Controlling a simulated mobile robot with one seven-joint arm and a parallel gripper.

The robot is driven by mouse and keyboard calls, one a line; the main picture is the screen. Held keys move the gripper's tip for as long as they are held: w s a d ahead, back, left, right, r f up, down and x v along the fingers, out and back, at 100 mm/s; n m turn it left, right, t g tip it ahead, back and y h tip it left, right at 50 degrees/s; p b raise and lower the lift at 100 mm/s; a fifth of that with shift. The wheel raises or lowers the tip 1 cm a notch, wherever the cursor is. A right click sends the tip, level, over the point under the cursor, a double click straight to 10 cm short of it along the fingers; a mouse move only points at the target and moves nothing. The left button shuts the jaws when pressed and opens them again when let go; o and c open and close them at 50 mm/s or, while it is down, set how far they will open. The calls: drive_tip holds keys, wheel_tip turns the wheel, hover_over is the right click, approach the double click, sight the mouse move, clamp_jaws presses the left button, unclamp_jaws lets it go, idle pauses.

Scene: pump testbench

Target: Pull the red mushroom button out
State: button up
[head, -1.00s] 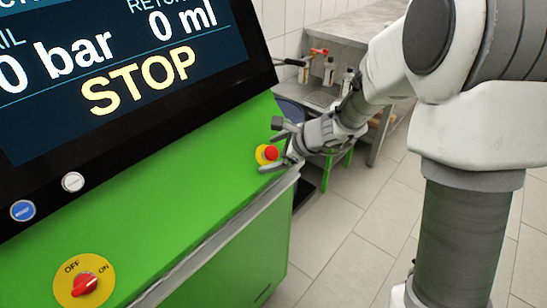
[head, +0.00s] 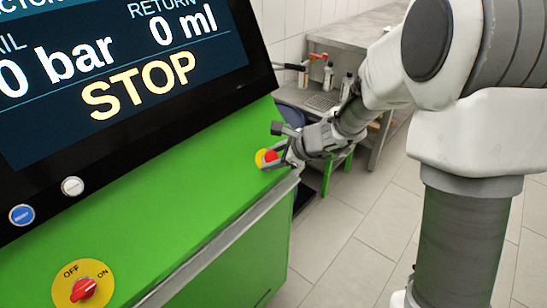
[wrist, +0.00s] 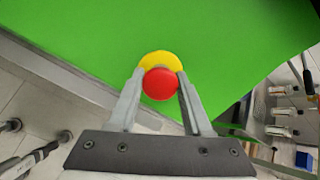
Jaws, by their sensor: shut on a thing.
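The red mushroom button (head: 270,156) sits on a yellow round base (head: 260,159) on the green bench panel, near its right end. In the wrist view the red cap (wrist: 160,84) lies between the two fingers, with the yellow base (wrist: 160,60) showing beyond it. My gripper (head: 277,148) reaches the button from the right, and it also shows in the wrist view (wrist: 160,80). Its fingers are shut on the red button, one on each side of the cap. The gap between cap and base cannot be judged.
The screen (head: 110,70) reads STOP above the green panel (head: 170,190). A yellow OFF/ON switch (head: 84,286), a blue button (head: 22,215) and a white button (head: 72,186) are at the left. A metal table (head: 350,32) with bottles stands behind. Tiled floor lies right.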

drive_tip(key=shift+s+d+r, duration=0.15)
drive_tip(key=shift+d+r, duration=0.1)
idle(0.4)
drive_tip(key=o, duration=1.6)
drive_tip(key=shift+p+v, duration=1.6)
drive_tip(key=shift+v, duration=1.95)
